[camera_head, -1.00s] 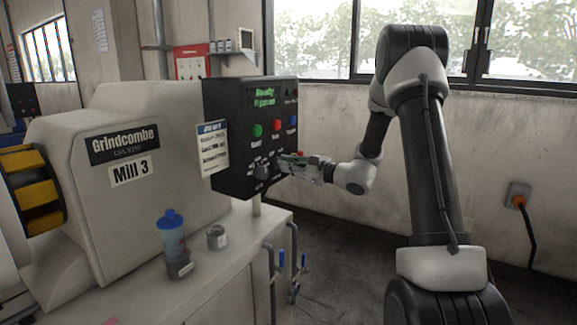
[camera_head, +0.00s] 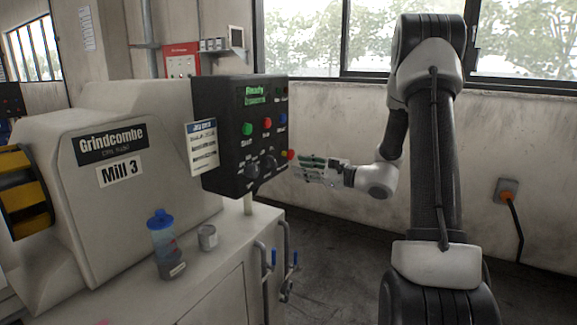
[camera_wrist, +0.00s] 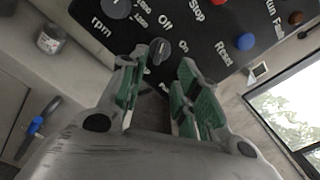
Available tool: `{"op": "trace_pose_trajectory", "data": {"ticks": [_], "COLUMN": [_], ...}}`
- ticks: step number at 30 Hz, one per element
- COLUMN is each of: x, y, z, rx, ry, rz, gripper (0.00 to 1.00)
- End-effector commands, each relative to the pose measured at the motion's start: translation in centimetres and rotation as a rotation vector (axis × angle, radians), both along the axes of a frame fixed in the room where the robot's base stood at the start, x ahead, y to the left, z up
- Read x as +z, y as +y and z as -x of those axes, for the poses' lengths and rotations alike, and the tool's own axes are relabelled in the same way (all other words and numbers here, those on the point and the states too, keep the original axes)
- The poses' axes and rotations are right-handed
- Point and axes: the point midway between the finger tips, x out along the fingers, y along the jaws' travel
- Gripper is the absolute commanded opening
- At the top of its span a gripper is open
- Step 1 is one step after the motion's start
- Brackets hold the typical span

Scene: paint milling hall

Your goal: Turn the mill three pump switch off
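The Mill 3 control panel (camera_head: 238,110) is a dark box on the mill's right end, with a green lit "Ready" screen. Low on it are two dark knobs. The pump switch (camera_head: 268,163) seems to be the right one; in the wrist view this dark knob (camera_wrist: 160,50) sits below the word "Off". Its exact setting is hard to tell. My gripper (camera_head: 302,167) is just right of the panel, apart from it. In the wrist view my gripper (camera_wrist: 159,70) is open and empty, its green-padded fingers pointing at the switch with a gap before it.
An rpm knob (camera_wrist: 117,7) and a blue Reset button (camera_wrist: 245,41) flank the switch. A red button (camera_head: 290,154) is at the panel's right edge. A blue-capped bottle (camera_head: 162,235) and a small tin (camera_head: 208,238) stand on the cabinet.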

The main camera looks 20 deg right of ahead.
Motion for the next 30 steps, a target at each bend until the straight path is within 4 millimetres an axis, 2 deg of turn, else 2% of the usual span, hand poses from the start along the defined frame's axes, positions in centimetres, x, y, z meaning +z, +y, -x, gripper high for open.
{"op": "trace_pose_trajectory", "data": {"ticks": [3,7,23,26,29,30], "x": [0.0,0.0,-0.1,-1.3,-3.9,-5.2], "y": [-1.3,-1.8,-2.0,-1.7,-0.8,-0.3], "z": [1.4,2.2,2.4,3.0,5.5,7.0], "rx": [-0.002,-0.001,-0.002,0.023,0.102,0.146], "ry": [-0.001,0.001,0.003,0.039,0.113,0.15], "rz": [0.001,0.001,0.001,0.037,0.098,0.13], "gripper": [0.32,0.32,0.32,0.32,0.32,0.32]}}
